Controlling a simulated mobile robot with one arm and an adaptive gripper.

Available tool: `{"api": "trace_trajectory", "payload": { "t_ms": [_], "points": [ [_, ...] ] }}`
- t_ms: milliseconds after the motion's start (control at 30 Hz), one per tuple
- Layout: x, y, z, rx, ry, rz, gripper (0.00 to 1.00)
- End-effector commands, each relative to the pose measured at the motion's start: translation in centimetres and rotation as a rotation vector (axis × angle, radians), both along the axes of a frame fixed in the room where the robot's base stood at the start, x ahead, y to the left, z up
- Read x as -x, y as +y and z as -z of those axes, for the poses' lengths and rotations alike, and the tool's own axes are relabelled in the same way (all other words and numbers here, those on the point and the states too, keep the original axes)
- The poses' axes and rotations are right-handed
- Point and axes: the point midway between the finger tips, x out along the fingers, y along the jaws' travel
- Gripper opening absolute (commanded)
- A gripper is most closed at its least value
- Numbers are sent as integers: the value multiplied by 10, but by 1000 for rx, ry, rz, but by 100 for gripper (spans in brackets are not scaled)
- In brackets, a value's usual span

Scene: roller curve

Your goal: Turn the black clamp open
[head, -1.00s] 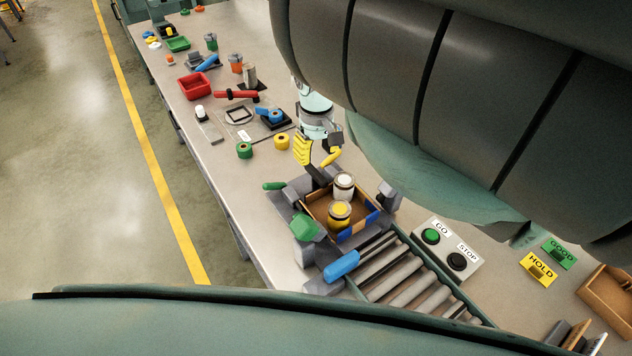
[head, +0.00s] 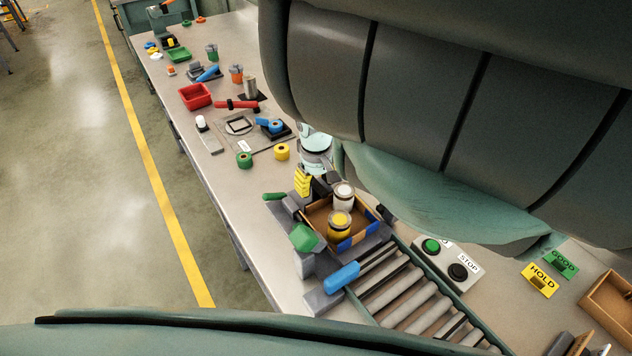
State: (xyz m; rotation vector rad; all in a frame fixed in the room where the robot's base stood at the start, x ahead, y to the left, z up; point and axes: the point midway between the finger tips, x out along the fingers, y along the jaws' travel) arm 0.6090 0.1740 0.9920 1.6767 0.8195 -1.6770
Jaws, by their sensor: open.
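My gripper (head: 311,186) has yellow fingers and is open at the back-left edge of a cardboard box. One yellow finger shows clearly; the other is mostly hidden. A small dark part (head: 323,186), apparently the black clamp, is beside the finger at the box's back corner. Its handle angle is hard to make out, and I cannot tell if the finger touches it. The open box (head: 318,216) sits in a grey fixture and holds a yellow-topped can (head: 340,224) and a white-topped can (head: 343,196).
Around the fixture are a green handle (head: 274,196), a green knob (head: 303,237) and a blue handle (head: 341,277). A roller conveyor (head: 400,290) runs front right, beside a GO/STOP button panel (head: 446,262). Yellow and green rolls stand on the bench behind.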

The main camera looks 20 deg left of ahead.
Motion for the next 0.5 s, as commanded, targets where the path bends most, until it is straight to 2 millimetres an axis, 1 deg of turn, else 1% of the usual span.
{"api": "trace_trajectory", "payload": {
  "t_ms": [33, 67, 500],
  "points": [
    [0, 0, 0, 0, 0, 1, 48],
    [0, 0, 0, 0, 0, 1, 45],
    [0, 0, 0, 0, 0, 1, 0]
  ]
}}
